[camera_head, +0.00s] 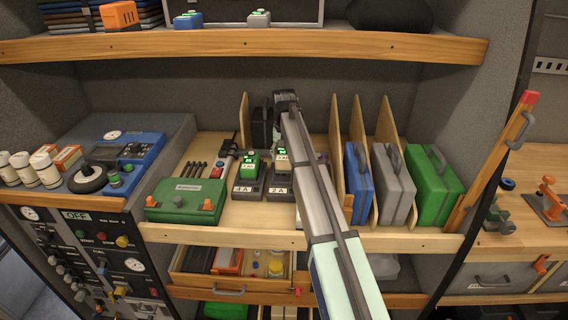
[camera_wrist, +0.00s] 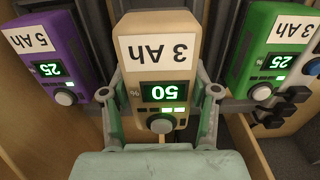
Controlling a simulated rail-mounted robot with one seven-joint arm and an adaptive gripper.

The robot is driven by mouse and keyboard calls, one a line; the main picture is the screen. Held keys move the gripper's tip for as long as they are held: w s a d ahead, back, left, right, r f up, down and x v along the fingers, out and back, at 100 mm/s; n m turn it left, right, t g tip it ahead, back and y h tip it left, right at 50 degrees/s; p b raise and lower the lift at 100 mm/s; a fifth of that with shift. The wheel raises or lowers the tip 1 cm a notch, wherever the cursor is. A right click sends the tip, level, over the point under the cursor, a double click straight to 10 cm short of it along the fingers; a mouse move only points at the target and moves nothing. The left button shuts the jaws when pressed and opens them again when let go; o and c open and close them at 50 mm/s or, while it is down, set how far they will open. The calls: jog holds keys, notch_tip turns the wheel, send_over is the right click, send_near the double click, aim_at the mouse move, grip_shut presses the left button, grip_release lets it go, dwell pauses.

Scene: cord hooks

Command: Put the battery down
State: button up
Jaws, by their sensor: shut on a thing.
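A tan battery marked 3 Ah (camera_wrist: 160,55), its display reading 50 %, is held between the two fingers of my gripper (camera_wrist: 160,100) in the wrist view. It looks larger and nearer the camera than its neighbours. In the head view the tan battery (camera_head: 282,153) is upright over the charger marked 2 A (camera_head: 280,192), partly hidden by my arm. I cannot tell whether it touches the charger. A green 3 Ah battery (camera_wrist: 272,50) at 25 % is beside it; it also shows on the charger marked 4 A (camera_head: 249,164). A purple 5 Ah battery (camera_wrist: 48,52) at 25 % is on the other side.
A green case (camera_head: 187,200) lies left of the chargers. Blue (camera_head: 358,185), grey (camera_head: 394,185) and green (camera_head: 434,178) cases stand between wooden dividers on the right. An upper shelf (camera_head: 270,46) runs above my gripper. An open drawer (camera_head: 231,286) is below.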

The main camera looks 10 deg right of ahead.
aim_at(284, 152)
jog(key=shift+f+p, duration=0.55)
jog(key=shift+f, duration=1.4)
jog(key=shift+f, duration=0.1)
jog(key=o, duration=1.6)
notch_tip(284, 152, up, 12)
jog(key=b, duration=0.3)
